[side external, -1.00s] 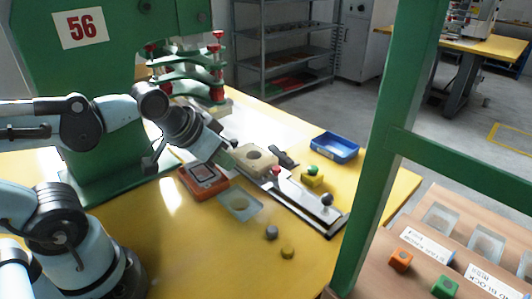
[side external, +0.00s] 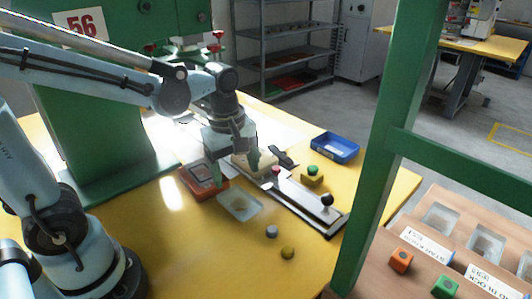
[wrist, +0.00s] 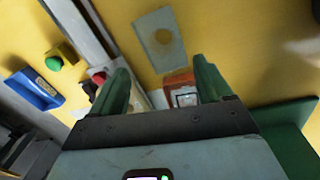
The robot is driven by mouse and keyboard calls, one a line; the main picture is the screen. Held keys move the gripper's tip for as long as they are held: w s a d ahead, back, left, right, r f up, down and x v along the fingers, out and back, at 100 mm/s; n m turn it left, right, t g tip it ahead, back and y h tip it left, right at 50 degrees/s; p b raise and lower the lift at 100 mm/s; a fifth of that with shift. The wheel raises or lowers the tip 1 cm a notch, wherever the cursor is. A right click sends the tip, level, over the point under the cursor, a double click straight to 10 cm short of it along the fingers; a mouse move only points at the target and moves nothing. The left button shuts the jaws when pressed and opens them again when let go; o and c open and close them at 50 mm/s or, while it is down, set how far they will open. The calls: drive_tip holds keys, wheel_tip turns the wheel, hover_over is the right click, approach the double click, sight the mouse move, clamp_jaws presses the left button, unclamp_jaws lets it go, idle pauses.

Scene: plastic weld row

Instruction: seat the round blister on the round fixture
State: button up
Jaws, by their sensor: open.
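The round blister (side external: 252,212) is a clear, pale tray with a round recess, lying flat on the yellow table in front of the fixture. In the wrist view the blister (wrist: 150,30) lies beyond my fingertips. The round fixture (side external: 268,159) is a beige block on the metal rail, partly hidden by my gripper; its round hole is covered in this view. My gripper (side external: 234,168) points down with green fingers spread, open and empty, above the fixture and orange box area. In the wrist view my gripper (wrist: 161,66) has nothing between its fingertips.
An orange-framed box (side external: 203,181) sits left of the blister. A blue bin (side external: 335,147) and a yellow block with a green button (side external: 312,176) stand to the right. Two small knobs (side external: 271,231) lie in front. A green post (side external: 385,150) rises at right.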

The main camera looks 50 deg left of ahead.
sight(238, 194)
drive_tip(key=shift+w+f+n+g, duration=0.15)
drive_tip(key=shift+f+n, duration=0.45)
drive_tip(key=shift+f, duration=1.35)
drive_tip(key=shift+f+n+g, duration=0.25)
drive_tip(key=shift+f+n, duration=0.35)
drive_tip(key=shift+f, duration=1.3)
drive_tip(key=c, duration=0.6)
drive_tip(key=shift+c, duration=0.2)
drive_tip(key=shift+r, duration=2.25)
drive_tip(key=shift+r, duration=0.1)
